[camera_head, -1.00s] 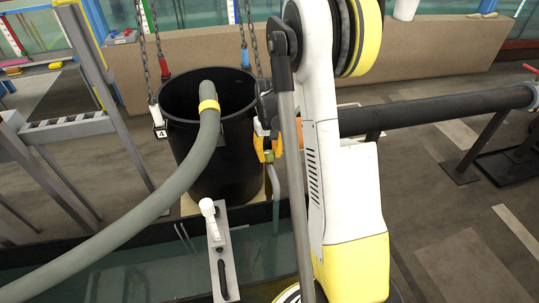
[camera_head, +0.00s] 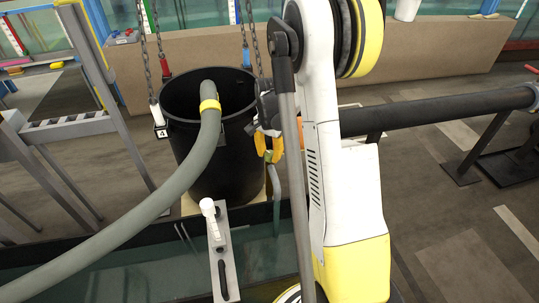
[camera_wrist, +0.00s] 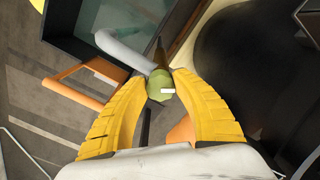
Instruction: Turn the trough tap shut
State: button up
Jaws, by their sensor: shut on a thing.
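The trough tap shows in the wrist view as a green knob (camera_wrist: 159,84) with a white mark, above a brass-coloured stem. A pale grey curved spout (camera_wrist: 124,50) runs from it toward the upper left. My gripper (camera_wrist: 160,80) has yellow ribbed fingers shut on the green knob, one on each side. In the head view my gripper (camera_head: 269,148) is at the right side of the black bucket, partly hidden by my arm. The spout (camera_head: 275,190) hangs below it over the trough (camera_head: 100,243). How far the tap is turned cannot be told.
The black bucket (camera_head: 200,150) hangs on chains close left of my gripper, with a thick grey hose (camera_head: 165,190) in it. A white-handled bracket (camera_head: 218,240) stands on the trough. A black pipe (camera_head: 430,110) runs at right. Orange bars (camera_wrist: 75,85) lie near my fingers.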

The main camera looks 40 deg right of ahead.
aim_at(269, 153)
jog(key=m, duration=0.6)
dwell(0.6)
jog(key=o, duration=1.2)
jog(key=shift+w, duration=0.1)
notch_tip(269, 153, up, 12)
